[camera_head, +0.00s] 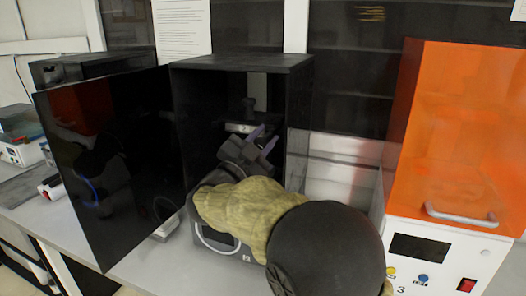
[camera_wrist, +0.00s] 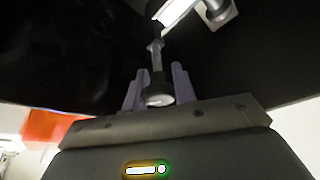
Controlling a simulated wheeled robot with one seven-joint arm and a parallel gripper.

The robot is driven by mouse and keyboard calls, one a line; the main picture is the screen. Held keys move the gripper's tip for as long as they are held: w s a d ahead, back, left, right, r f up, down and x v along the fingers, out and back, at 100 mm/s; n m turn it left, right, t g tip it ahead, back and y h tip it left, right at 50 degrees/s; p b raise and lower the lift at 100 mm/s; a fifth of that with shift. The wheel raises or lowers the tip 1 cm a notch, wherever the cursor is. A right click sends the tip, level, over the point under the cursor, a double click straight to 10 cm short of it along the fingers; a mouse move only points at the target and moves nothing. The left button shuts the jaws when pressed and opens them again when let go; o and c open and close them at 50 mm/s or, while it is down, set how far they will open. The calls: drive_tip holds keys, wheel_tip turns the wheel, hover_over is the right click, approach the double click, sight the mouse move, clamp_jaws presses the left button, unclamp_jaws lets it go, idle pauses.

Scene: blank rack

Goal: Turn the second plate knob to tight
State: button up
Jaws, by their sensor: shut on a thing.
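The black box (camera_head: 240,62) stands open on the bench in the head view, its dark door (camera_head: 110,160) swung out to the left. My gripper (camera_head: 264,138) reaches into it, near a pale metal part (camera_head: 243,127). In the wrist view my gripper (camera_wrist: 157,88) has its two purple-grey fingers shut on a round-ended knob (camera_wrist: 159,99). A thin shaft runs from the knob away from me toward a metal bracket (camera_wrist: 205,12). The knob itself is not clear in the head view. Which plate it belongs to, and how tight it is, I cannot tell.
An orange-lidded machine (camera_head: 460,130) with a handle and buttons stands close to the right of my arm. The box's right wall (camera_head: 299,125) is close beside my gripper. Other equipment (camera_head: 20,140) sits on the bench at the far left.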

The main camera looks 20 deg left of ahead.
drive_tip(key=m+b, duration=0.1)
drive_tip(key=m, duration=0.1)
drive_tip(key=m+g+h+b, duration=0.1)
drive_tip(key=m, duration=0.1)
drive_tip(key=m+g+b, duration=0.1)
drive_tip(key=m, duration=0.2)
drive_tip(key=shift+d+f+h, duration=0.15)
drive_tip(key=shift+f+h, duration=0.2)
drive_tip(key=shift+h, duration=0.05)
drive_tip(key=m+g+b, duration=0.1)
drive_tip(key=m, duration=0.2)
drive_tip(key=m+g+b, duration=0.1)
drive_tip(key=m, duration=0.2)
drive_tip(key=shift+g, duration=0.4)
drive_tip(key=o, duration=1)
drive_tip(key=v, duration=1.7)
drive_tip(key=shift+s, duration=0.3)
drive_tip(key=shift+r+p, duration=0.15)
drive_tip(key=shift+p, duration=0.15)
